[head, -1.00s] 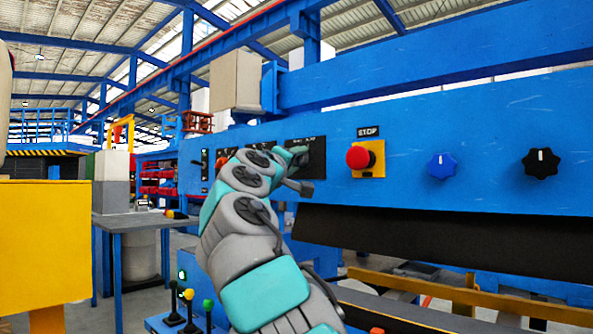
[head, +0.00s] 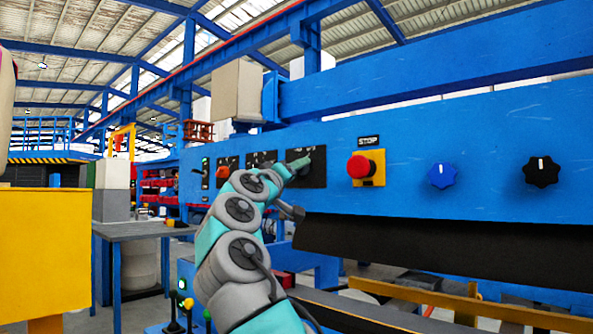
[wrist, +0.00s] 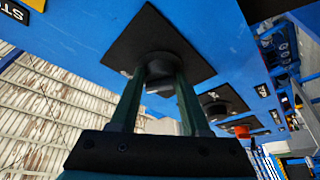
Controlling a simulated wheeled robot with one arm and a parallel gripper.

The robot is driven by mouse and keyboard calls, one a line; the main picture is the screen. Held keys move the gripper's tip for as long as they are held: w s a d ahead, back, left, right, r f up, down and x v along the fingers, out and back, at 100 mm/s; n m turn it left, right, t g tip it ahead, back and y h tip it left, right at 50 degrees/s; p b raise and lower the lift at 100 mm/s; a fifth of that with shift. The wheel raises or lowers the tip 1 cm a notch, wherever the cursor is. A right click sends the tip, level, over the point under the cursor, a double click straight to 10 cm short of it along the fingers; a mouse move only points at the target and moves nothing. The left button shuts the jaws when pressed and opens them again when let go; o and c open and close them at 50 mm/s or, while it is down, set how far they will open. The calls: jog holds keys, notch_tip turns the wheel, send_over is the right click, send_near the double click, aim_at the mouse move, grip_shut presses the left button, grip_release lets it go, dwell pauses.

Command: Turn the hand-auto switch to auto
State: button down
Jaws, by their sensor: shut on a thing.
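A black square plate (head: 318,168) with a dark rotary switch is on the blue panel, just left of the STOP button. Its lettering is too small to read, so I cannot confirm that it is the hand-auto switch. In the wrist view the switch knob (wrist: 160,62) is dark and round, standing out from the plate. My gripper (wrist: 160,80) is at this knob with a finger on each side, shut on it. In the head view my gripper (head: 301,166) reaches the plate from the left and hides most of the knob. The knob's pointing direction cannot be seen.
A red STOP button (head: 359,167) on a yellow box sits right of the switch. A blue knob (head: 442,174) and a black knob (head: 541,167) are farther right. Other black switch plates (head: 228,168) lie to the left. A dark ledge (head: 440,245) runs below the panel.

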dwell(0.3)
jog(key=shift+c, duration=2)
grip_release()
jog(key=b+v, duration=0.2)
jog(key=v, duration=0.5)
jog(key=shift+s+b, duration=0.25)
jog(key=shift+b, duration=0.1)
jog(key=shift+a+f, duration=0.15)
